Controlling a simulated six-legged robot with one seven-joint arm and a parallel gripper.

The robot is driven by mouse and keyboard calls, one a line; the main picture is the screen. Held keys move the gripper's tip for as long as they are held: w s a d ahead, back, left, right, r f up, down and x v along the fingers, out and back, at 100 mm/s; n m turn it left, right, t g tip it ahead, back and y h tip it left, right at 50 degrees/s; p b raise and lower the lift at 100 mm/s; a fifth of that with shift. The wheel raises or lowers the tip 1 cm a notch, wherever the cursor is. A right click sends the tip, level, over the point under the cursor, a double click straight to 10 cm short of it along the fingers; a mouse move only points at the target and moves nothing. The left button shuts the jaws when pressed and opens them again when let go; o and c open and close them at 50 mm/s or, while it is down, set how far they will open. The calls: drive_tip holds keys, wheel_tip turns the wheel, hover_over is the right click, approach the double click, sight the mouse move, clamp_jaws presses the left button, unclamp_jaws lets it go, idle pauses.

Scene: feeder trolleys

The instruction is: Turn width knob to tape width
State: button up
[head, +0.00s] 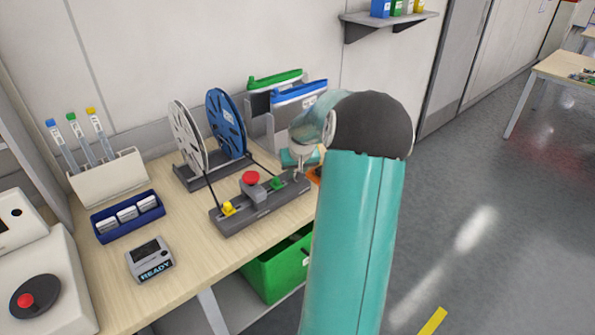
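A dark grey bench fixture (262,207) sits near the front edge of the wooden table. It carries a red round knob or button (251,178) on a grey block, a yellow piece (228,208) at its left and a green piece (277,183) at its right. I cannot tell which part is the width knob, and no width marks are readable. My gripper (297,172) is over the right end of the fixture, with my teal arm in front of that side. Its fingers are small and partly hidden. I cannot tell whether they touch anything. Something orange (316,173) shows beside it.
A white reel (187,139) and a blue reel (226,124) stand behind the fixture. A grey READY box (150,260), a blue tray (128,232) and a tube holder (110,180) are on the left. A green bin (275,272) is below the table (205,262).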

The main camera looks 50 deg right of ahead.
drive_tip(key=m, duration=0.2)
drive_tip(key=m+g+h, duration=0.1)
drive_tip(key=shift+w+a+m, duration=0.2)
drive_tip(key=shift+w+m, duration=0.05)
drive_tip(key=shift+m, duration=0.15)
drive_tip(key=shift+m+g+h, duration=0.3)
drive_tip(key=shift+m+g, duration=0.6)
drive_tip(key=shift+m, duration=1.1)
drive_tip(key=o, duration=1)
drive_tip(key=w+v, duration=0.1)
drive_tip(key=v, duration=1.2)
drive_tip(key=shift+s+r, duration=0.45)
